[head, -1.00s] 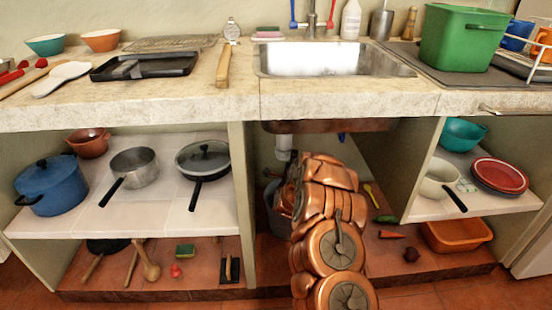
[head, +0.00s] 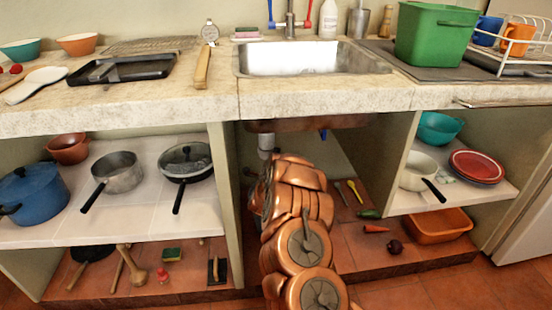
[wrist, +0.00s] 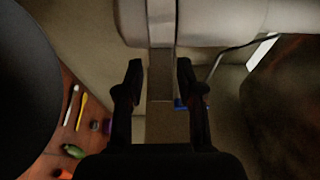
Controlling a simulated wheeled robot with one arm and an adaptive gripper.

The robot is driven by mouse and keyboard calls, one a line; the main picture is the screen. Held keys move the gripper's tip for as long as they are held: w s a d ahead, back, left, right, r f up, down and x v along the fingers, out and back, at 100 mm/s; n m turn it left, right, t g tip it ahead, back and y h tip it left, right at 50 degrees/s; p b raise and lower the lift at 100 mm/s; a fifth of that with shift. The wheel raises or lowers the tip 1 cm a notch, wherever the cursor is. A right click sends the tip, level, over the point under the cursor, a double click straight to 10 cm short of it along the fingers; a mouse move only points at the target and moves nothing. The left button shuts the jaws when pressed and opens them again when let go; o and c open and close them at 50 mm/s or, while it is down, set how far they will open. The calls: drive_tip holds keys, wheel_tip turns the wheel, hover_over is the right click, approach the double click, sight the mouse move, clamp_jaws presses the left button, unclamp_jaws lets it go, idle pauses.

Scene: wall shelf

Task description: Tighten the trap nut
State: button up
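The white drain pipe (head: 266,142) hangs under the sink basin in the head view, its lower part hidden behind my arm. In the wrist view a thick pale pipe (wrist: 215,22) crosses the top, with a lighter grey band (wrist: 161,22) across it. I cannot tell for sure whether this band is the trap nut. My gripper (wrist: 160,72) is open, with its two dark fingers apart below the pipe and nothing held between them. The band lies in line with the gap, beyond the fingertips. In the head view my arm hides the gripper.
A dark round shape (wrist: 22,90) fills the wrist view's left edge. A carrot (head: 376,229), a green vegetable (head: 369,214) and utensils lie on the cabinet floor, right of my arm. Upright panels (head: 226,200) bound the bay. The stone counter (head: 320,96) is above.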

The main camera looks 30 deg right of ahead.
drive_tip(key=shift+o, duration=0.5)
drive_tip(key=shift+a, duration=0.1)
drive_tip(key=v, duration=0.7)
drive_tip(key=shift+s, duration=0.15)
